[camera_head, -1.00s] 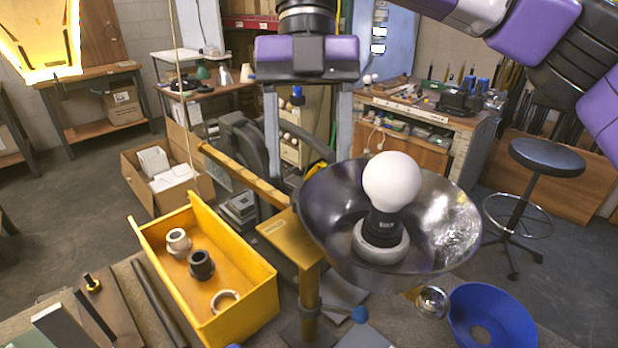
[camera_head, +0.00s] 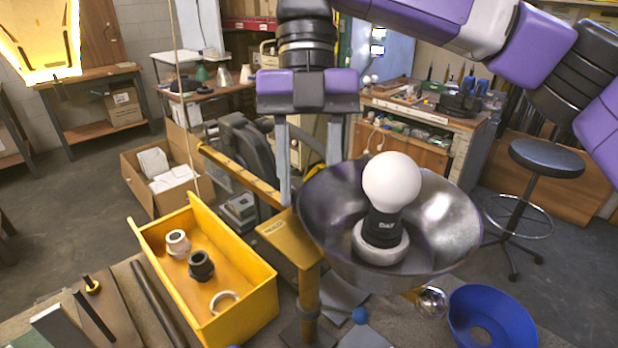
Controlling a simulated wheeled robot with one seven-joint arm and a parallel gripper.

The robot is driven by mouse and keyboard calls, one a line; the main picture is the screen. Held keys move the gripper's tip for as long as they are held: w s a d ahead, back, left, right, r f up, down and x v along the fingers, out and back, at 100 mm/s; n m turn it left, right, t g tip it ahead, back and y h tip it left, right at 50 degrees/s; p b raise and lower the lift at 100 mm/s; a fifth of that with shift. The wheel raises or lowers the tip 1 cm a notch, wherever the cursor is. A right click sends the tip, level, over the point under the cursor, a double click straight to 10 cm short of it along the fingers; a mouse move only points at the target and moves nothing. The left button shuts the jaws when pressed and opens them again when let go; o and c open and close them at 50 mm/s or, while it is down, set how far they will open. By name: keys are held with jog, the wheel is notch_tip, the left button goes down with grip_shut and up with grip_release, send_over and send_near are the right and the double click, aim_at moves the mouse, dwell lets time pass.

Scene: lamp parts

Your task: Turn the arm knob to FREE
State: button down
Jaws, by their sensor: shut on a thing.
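My gripper (camera_head: 308,195) points down at centre, behind the lamp's dark bowl-shaped shade (camera_head: 455,215). Its two grey fingers have closed in on something, most likely the arm knob. The fingertips and what lies between them are hidden behind the shade's rim and the yellow plate. The yellow plate (camera_head: 290,238) carries lettering too small to read and tops a yellow post (camera_head: 309,290). A white bulb (camera_head: 391,182) stands upright in the shade.
A yellow bin (camera_head: 245,318) with several ring-shaped parts stands at left. A blue bowl-like part (camera_head: 505,325) lies at lower right, with a shiny round piece (camera_head: 432,302) next to it. A stool (camera_head: 545,158) and a workbench (camera_head: 425,155) stand behind.

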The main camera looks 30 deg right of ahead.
jog(key=shift+r+n, duration=0.1)
jog(key=shift+n, duration=0.2)
jog(key=shift+a+n+g+h+p, duration=0.15)
jog(key=shift+n+g+h+p, duration=0.2)
jog(key=shift+n+p, duration=0.55)
jog(key=n+h, duration=0.1)
jog(key=n, duration=0.1)
jog(key=shift+a+n+p, duration=0.1)
jog(key=shift+n+p, duration=0.3)
jog(key=n+h, duration=0.1)
jog(key=n, duration=0.1)
jog(key=n+h+p, duration=0.1)
jog(key=n, duration=0.2)
jog(key=shift+a, duration=0.15)
jog(key=shift+n, duration=0.3)
jog(key=c, duration=0.9)
grip_release()
jog(key=shift+o, duration=0.2)
